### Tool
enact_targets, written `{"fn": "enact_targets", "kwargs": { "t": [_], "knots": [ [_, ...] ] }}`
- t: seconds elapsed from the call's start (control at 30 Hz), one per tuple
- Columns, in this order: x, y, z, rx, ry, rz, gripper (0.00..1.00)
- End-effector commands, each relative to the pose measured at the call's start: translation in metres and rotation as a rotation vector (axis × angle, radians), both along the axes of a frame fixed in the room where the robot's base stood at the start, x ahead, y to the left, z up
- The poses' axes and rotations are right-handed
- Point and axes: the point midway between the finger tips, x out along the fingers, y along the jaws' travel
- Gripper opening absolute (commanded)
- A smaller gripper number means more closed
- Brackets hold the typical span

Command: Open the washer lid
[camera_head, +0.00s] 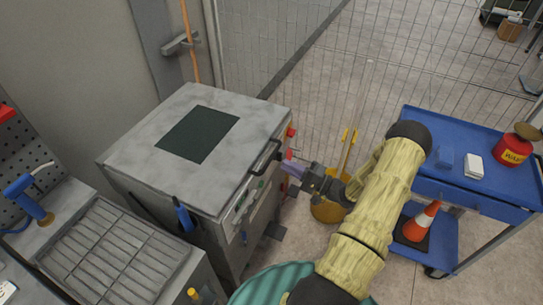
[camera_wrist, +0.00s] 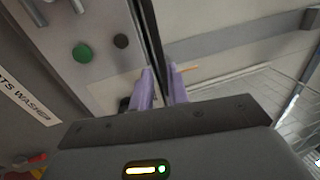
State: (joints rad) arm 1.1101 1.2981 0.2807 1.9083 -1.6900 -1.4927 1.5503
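The washer is a grey box-shaped machine; its closed lid (camera_head: 140,140) is flat and grey with a dark green panel (camera_head: 198,134) on it. A black handle (camera_head: 265,157) sits at the lid's front edge. My gripper (camera_head: 288,166) is just in front of this handle, its purple fingers pointing at it. In the wrist view, the two purple fingers (camera_wrist: 162,84) are apart, and a black bar (camera_wrist: 152,38), seemingly the handle, lines up with the gap between them. I cannot tell whether the fingers touch it. The washer's front shows a green button (camera_wrist: 82,52).
A blue cart (camera_head: 480,195) with a red can (camera_head: 512,150) and an orange cone (camera_head: 421,222) stands at right. A yellow mop bucket (camera_head: 328,210) is behind my gripper. A wire fence (camera_head: 400,75) runs behind. A grated bench (camera_head: 115,250) adjoins the washer.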

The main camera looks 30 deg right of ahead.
Motion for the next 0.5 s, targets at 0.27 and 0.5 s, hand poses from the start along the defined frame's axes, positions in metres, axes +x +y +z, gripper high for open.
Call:
{"fn": "enact_targets", "kwargs": {
  "t": [0.27,0.5],
  "knots": [
    [0.038,0.030,0.011,0.000,-0.001,0.001,0.17],
    [0.054,0.042,0.014,-0.001,0.000,-0.001,0.17]
  ]
}}
